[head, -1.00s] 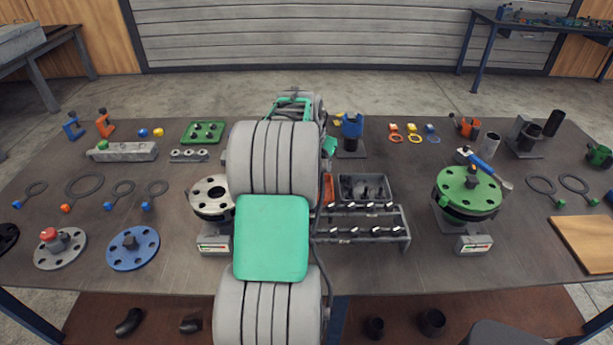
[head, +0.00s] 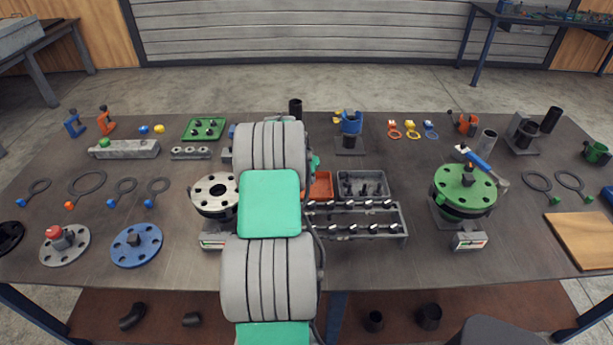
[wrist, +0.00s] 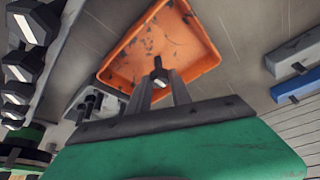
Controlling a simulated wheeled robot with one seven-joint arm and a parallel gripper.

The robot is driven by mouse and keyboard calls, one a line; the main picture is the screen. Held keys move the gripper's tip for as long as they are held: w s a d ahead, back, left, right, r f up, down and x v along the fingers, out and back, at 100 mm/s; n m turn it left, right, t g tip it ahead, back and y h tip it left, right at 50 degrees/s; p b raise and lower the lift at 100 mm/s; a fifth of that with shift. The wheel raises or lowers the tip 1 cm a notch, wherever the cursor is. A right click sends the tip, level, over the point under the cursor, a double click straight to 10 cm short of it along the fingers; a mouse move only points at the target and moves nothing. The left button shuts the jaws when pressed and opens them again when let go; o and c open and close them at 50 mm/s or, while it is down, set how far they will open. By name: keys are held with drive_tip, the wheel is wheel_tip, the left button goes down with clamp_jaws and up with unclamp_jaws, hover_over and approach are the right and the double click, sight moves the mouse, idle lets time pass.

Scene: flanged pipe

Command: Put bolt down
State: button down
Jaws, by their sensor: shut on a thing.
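My gripper (wrist: 161,88) is shut on a dark bolt (wrist: 160,72), whose head shows between the fingertips in the wrist view. In that view the bolt is in front of the orange tray (wrist: 178,30), over its inside near one edge. I cannot tell its height above the tray floor. The tray looks empty apart from dark scuffs. In the head view, the orange tray (head: 322,186) is partly hidden by my arm, and my gripper and the bolt are hidden behind it.
A grey bin (head: 377,180) with dark bolts stands right beside the orange tray. A rack (head: 404,226) with several bolts lies in front. A pale flange (head: 214,192) is left of my arm, a green one (head: 466,190) at right. A blue-topped stand (head: 350,122) is behind.

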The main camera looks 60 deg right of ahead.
drive_tip(key=c, duration=1.2)
unclamp_jaws()
drive_tip(key=shift+f, duration=0.1)
drive_tip(key=shift+o, duration=0.2)
drive_tip(key=shift+r, duration=0.35)
drive_tip(key=b+v, duration=0.2)
drive_tip(key=v, duration=1)
drive_tip(key=w+a+r+n+t, duration=0.1)
drive_tip(key=w+a+r+n, duration=0.2)
drive_tip(key=a, duration=0.5)
drive_tip(key=w+a+r+n+t+y, duration=0.1)
drive_tip(key=w+a+n, duration=0.1)
drive_tip(key=w+a, duration=0.45)
drive_tip(key=w+a+r+n+t, duration=0.1)
drive_tip(key=w+a+r+n, duration=0.15)
drive_tip(key=a, duration=0.65)
drive_tip(key=s+a+f+n+y, duration=0.1)
drive_tip(key=s+a+n, duration=0.2)
drive_tip(key=a, duration=1.1)
drive_tip(key=s+a+f+n+t+y, duration=0.1)
drive_tip(key=s+a+n, duration=0.3)
drive_tip(key=a+n, duration=0.4)
drive_tip(key=a+y, duration=0.1)
drive_tip(key=a, duration=0.6)
drive_tip(key=shift+f+y, duration=0.2)
drive_tip(key=shift+y, duration=0.1)
